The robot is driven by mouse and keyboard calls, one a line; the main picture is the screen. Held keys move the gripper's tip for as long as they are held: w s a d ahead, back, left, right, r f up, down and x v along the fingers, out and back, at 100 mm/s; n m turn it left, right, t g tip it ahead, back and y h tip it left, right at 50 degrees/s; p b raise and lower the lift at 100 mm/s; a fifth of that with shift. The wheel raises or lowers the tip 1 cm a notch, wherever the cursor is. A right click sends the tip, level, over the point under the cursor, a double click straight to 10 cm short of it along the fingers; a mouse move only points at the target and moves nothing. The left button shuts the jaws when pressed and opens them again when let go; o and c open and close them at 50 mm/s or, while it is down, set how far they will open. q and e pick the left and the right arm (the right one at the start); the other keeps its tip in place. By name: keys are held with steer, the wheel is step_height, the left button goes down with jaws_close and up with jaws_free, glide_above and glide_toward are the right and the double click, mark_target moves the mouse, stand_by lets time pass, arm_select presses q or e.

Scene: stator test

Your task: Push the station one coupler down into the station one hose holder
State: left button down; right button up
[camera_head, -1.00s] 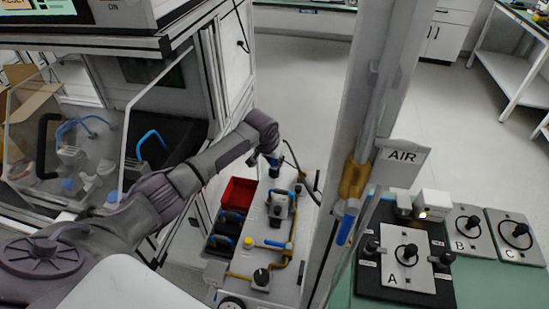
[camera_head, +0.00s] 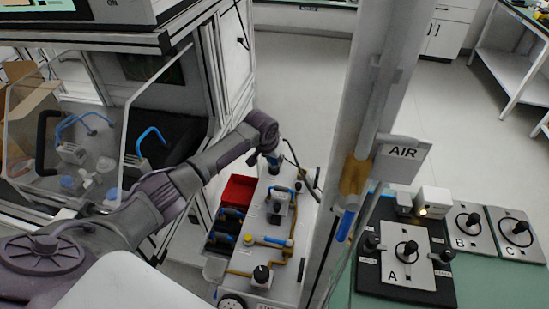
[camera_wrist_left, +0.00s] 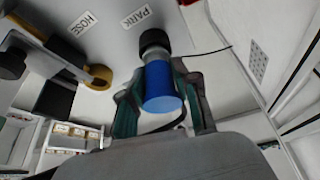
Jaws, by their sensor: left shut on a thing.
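My left gripper (camera_head: 271,152) reaches over the far end of the light grey station panel (camera_head: 284,231). In the left wrist view my left gripper (camera_wrist_left: 158,88) is shut on a blue cylindrical coupler (camera_wrist_left: 161,90), one finger on each side. A metal neck joins the blue body to a black round collar (camera_wrist_left: 153,40) at the panel, near the PARK label (camera_wrist_left: 137,16). I cannot tell how deep the coupler sits. A yellow-brown fitting (camera_wrist_left: 97,77) stands near the HOSE label (camera_wrist_left: 85,22). My right gripper is not in view.
A red bin (camera_head: 238,190) and dark trays with blue-handled parts stand left of the panel. A pale post with an AIR sign (camera_head: 403,155) rises at the right. Beyond it is a green table (camera_head: 500,285) with plates A, B and C. Open floor lies behind.

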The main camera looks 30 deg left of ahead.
arm_select(q)
steer(key=shift+f, duration=0.2)
steer(key=c, duration=0.7)
jaws_free()
steer(key=shift+c, duration=0.2)
step_height(320, 180, up, 10)
steer(key=shift+r, duration=0.1)
